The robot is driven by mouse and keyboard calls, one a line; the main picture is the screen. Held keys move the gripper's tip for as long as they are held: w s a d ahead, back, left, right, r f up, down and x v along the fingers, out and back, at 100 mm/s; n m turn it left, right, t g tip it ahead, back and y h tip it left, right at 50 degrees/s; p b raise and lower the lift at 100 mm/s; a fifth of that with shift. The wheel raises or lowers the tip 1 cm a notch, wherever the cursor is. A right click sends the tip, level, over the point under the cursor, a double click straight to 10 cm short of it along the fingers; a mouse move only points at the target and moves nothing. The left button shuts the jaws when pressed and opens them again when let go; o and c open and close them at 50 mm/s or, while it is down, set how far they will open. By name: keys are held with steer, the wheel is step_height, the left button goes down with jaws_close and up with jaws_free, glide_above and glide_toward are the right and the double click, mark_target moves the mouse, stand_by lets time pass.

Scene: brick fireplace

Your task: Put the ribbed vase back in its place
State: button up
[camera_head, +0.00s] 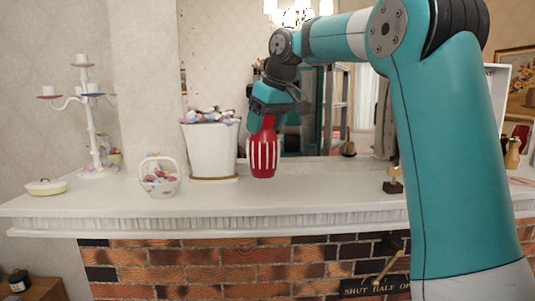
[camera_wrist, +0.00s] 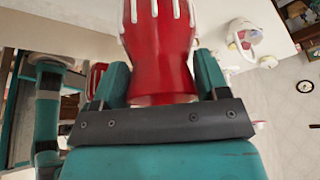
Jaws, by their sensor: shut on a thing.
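The ribbed vase (camera_head: 263,157) is red with white vertical ribs. It hangs upright below my gripper (camera_head: 266,115), over the white mantel shelf (camera_head: 290,196), just right of a white planter (camera_head: 211,150). I cannot tell whether its base touches the shelf. In the wrist view the vase (camera_wrist: 160,62) sits between the two teal fingers of my gripper (camera_wrist: 160,82), which is shut on its neck end. The far end of the vase runs out of that frame at the top.
A small wooden object (camera_head: 393,182) stands right. A mirror (camera_head: 225,80) rises behind. The shelf between vase and wooden object looks clear.

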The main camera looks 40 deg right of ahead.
mark_target(257, 142)
steer(key=a+f, duration=0.1)
steer(key=w+f, duration=0.1)
steer(key=f, duration=0.1)
steer(key=a+f, duration=0.1)
steer(key=shift+w+a+f+b, duration=0.15)
steer(key=shift+a+b, duration=0.15)
steer(key=shift+b, duration=0.1)
steer(key=shift+f, duration=0.25)
steer(key=shift+s+d, duration=0.25)
steer(key=shift+d, duration=0.05)
steer(key=shift+s+d+f, duration=0.15)
steer(key=shift+s+d, duration=0.15)
steer(key=shift+d, duration=0.1)
steer(key=o, duration=1.5)
steer(key=shift+d, duration=0.15)
steer(key=shift+o, duration=0.2)
steer(key=shift+s+d, duration=0.1)
steer(key=shift+d, duration=0.05)
